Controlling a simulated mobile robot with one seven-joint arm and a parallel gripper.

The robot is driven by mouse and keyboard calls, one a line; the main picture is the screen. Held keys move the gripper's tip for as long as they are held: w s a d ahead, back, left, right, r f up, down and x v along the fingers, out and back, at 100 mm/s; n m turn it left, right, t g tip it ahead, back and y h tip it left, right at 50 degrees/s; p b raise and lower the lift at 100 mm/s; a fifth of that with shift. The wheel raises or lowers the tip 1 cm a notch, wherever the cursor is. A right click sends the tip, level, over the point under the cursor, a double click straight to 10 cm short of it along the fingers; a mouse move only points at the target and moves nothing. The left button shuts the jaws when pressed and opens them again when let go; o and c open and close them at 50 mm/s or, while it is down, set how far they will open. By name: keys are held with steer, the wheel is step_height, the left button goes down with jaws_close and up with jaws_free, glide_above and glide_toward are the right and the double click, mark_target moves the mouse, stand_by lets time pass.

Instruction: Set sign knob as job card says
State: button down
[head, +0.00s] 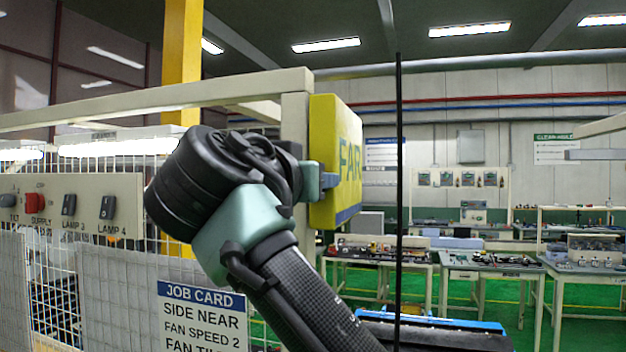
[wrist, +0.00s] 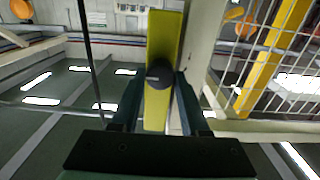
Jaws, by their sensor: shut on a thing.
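The yellow sign (head: 336,150) with a blue lower edge hangs beside a cream post, its visible face reading "FAR". In the wrist view the sign (wrist: 165,35) shows edge-on as a narrow yellow strip. A dark round knob (wrist: 158,74) sits on that edge, between the two fingers. My gripper (head: 328,181) is at the sign's near edge and shut on the knob; the wrist view also shows my gripper (wrist: 158,88). The job card (head: 203,318) reads "SIDE NEAR", "FAN SPEED 2" and a cut-off "FAN TIL" line. My arm hides part of the panel area.
A control panel (head: 70,205) at left has a tilt knob, a red supply switch (head: 34,207) and lamp 3 and 4 switches. A cream beam (head: 150,98) and wire mesh stand beside the arm. Workbenches (head: 490,265) stand far off at right. A thin dark vertical line (head: 398,200) crosses the view.

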steer(key=shift+b, duration=0.35)
steer(key=n+b, duration=0.1)
steer(key=n, duration=0.8)
steer(key=n+b, duration=0.1)
steer(key=n, duration=0.7)
steer(key=shift+a+f+n, duration=0.15)
steer(key=shift+a+n, duration=0.05)
steer(key=shift+n, duration=0.2)
stand_by(0.4)
steer(key=shift+c, duration=2.2)
jaws_free()
